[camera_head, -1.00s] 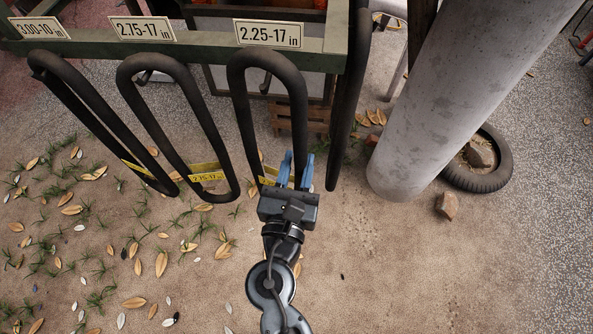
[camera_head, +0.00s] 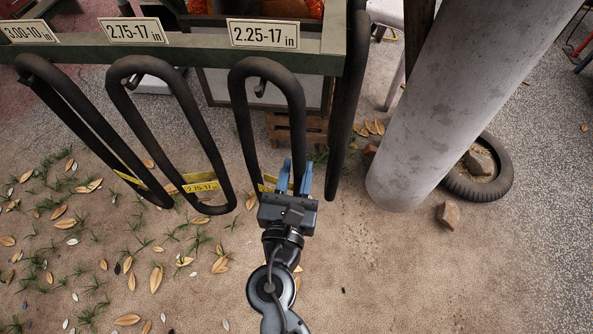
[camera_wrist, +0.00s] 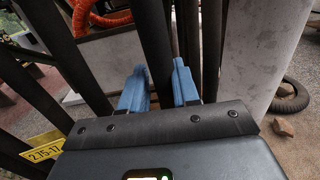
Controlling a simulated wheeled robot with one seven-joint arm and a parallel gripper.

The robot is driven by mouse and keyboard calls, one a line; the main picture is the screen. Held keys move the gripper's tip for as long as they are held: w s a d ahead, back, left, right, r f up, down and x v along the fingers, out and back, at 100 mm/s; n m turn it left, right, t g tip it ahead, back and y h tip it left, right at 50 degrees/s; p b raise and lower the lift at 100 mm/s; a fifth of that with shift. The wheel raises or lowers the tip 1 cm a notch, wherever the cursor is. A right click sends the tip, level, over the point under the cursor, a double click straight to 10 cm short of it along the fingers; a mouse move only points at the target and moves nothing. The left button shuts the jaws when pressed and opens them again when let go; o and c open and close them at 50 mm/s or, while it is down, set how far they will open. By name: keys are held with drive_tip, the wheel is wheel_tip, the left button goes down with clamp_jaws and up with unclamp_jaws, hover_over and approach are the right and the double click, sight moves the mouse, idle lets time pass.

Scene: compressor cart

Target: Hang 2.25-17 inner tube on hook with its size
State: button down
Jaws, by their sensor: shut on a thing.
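My gripper (camera_head: 295,168) is shut on the right side of a black inner tube (camera_head: 240,105), low on its loop. The tube hangs as a long narrow loop below the 2.25-17 in sign (camera_head: 263,34) on the green rail. The tip of a dark hook (camera_head: 261,88) shows inside the top of the loop, close under the tube. In the wrist view, the tube (camera_wrist: 155,45) runs between the blue fingers.
Left of it, a tube labelled 2.75-17 (camera_head: 202,186) hangs under the 2.75-17 sign. Another tube (camera_head: 85,130) hangs farther left. A dark tube (camera_head: 347,110) hangs close on the right. A thick grey pillar (camera_head: 440,110) stands right of that. The ground in front is open.

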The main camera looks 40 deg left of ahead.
idle(0.3)
drive_tip(key=c, duration=0.8)
unclamp_jaws()
drive_tip(key=shift+o, duration=0.2)
drive_tip(key=v, duration=0.8)
drive_tip(key=shift+w, duration=0.1)
